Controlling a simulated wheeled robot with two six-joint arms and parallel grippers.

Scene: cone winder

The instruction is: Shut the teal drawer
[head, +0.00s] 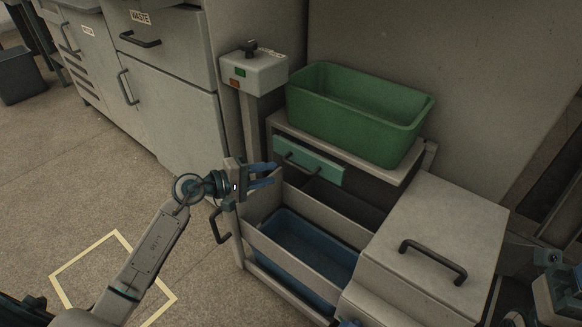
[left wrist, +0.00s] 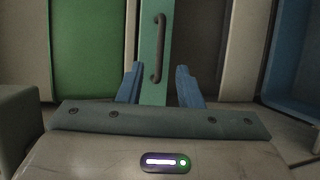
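The teal drawer (head: 325,171) has a narrow teal front with a dark bar handle, under the shelf that bears the green bin. I cannot tell how far it stands out. My left gripper (head: 263,176) is open and empty, its blue fingers pointing toward the teal front. In the left wrist view the teal front (left wrist: 153,88) runs upright between the spread fingers (left wrist: 158,82), with its handle (left wrist: 160,48) just beyond them. No contact shows. Part of my right arm is at the lower right edge in the head view; its fingers cannot be made out.
Below the teal drawer a grey drawer stands open with a blue bin (head: 295,250) inside. A green bin (head: 345,125) stands on the shelf above. A grey lidded box with a handle (head: 445,225) is at the right. A post with a control box (head: 254,72) stands at the left; floor there is clear.

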